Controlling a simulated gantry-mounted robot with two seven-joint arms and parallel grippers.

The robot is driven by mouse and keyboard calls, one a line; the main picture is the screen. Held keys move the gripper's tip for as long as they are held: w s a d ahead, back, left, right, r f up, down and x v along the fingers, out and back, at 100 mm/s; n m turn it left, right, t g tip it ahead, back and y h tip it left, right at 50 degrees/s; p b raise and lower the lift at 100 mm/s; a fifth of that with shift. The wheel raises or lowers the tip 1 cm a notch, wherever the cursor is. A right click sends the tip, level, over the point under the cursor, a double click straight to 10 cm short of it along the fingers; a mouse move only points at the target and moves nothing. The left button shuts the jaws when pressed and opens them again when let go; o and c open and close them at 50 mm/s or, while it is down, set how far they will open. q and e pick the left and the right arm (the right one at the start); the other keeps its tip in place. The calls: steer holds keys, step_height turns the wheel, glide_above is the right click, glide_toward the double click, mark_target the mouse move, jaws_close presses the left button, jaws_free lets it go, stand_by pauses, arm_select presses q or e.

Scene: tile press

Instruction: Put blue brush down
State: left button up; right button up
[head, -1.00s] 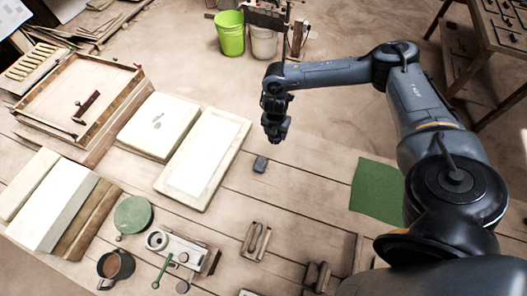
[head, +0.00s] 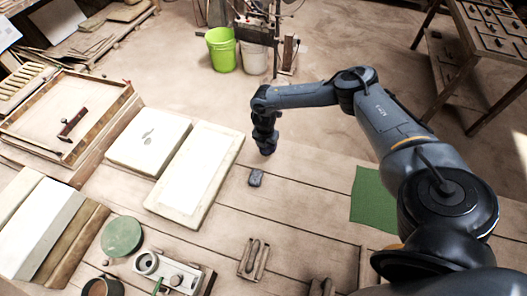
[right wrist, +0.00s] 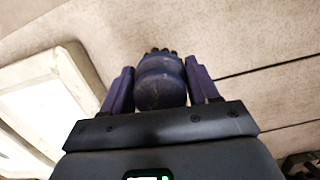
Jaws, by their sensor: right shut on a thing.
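My right gripper (head: 264,132) points down over the far edge of the wooden table, just right of the white framed slab. In the right wrist view its two fingers (right wrist: 160,70) are shut on the blue brush (right wrist: 160,88), a rounded dark blue body with dark tips at its far end. The table planks lie beyond the brush; I cannot tell whether it touches them. In the head view the brush is hard to tell from the dark gripper. My left gripper is not in view.
A small grey block (head: 256,178) lies on the table (head: 305,185) close in front of the gripper. The framed slab (head: 232,140) is to its left, a green mat (head: 372,200) to its right. Bare planks lie between block and mat. Green bucket (head: 222,50) stands on the floor behind.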

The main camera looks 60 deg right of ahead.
mark_target(263, 150)
steer(key=shift+w+f, duration=0.4)
steer(key=shift+w, duration=0.3)
steer(key=shift+f+b, duration=0.5)
steer(key=shift+f, duration=1.45)
steer(key=shift+f, duration=0.1)
steer(key=o, duration=0.9)
steer(key=shift+o, duration=0.2)
steer(key=shift+r, duration=0.4)
steer(key=r, duration=0.3)
steer(key=a+r+p, duration=0.1)
steer(key=r, duration=0.3)
steer(key=r+p, duration=0.1)
steer(key=r, duration=0.3)
steer(key=shift+s+a+r, duration=0.1)
steer(key=shift+a+r, duration=0.05)
steer(key=shift+a, duration=0.05)
